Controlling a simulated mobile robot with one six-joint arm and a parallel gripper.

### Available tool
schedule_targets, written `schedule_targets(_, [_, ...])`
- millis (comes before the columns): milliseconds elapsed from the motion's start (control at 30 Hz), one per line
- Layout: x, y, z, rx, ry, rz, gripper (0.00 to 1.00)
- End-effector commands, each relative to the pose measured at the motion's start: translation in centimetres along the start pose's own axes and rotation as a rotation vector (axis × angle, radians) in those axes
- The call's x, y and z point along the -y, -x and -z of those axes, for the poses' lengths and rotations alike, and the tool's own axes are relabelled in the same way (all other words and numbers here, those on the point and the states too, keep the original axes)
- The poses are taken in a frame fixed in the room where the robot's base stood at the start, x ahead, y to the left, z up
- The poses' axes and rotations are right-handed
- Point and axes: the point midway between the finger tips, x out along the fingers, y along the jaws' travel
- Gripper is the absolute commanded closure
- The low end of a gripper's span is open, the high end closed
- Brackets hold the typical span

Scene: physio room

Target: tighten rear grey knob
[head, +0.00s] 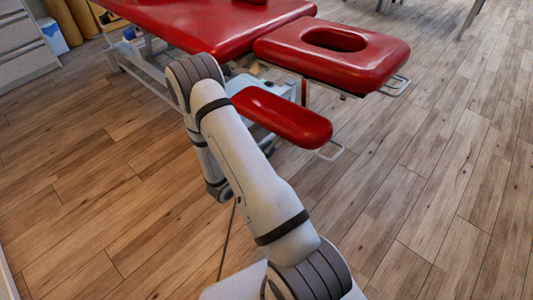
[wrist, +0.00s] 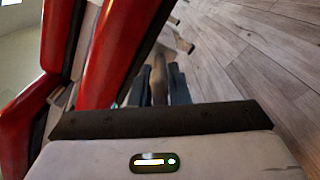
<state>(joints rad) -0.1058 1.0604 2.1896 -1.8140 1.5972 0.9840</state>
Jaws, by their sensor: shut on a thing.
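In the wrist view, my gripper (wrist: 160,88) has its two dark fingers closed around a narrow grey-brown piece (wrist: 158,74), which appears to be the grey knob. The fingers hide much of it, so its shape and its seating cannot be told. It sits beside the dark underside edge of a red pad. In the head view, my arm reaches to the red treatment table (head: 205,25), and neither gripper nor knob can be made out there.
A red headrest pad (head: 385,72) with a face hole and a lower red armrest pad (head: 275,112) stand close to my arm. Metal loops stick out from both. Drawers (head: 25,45) stand at the far left.

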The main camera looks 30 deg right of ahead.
Motion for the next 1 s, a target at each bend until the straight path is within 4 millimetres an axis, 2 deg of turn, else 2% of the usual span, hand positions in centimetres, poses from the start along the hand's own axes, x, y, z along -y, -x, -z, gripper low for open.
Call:
schedule_targets(33, [0.48, -0.13, 0.11, 0.006, -0.043, 0.004, 1.00])
schedule_targets(500, [0.74, -0.12, 0.12, 0.007, -0.435, 0.003, 1.00])
schedule_targets(733, [0.67, -0.12, 0.04, 0.007, -0.547, 0.004, 1.00])
schedule_targets(1000, [0.64, -0.11, -0.06, 0.007, -0.599, 0.005, 1.00])
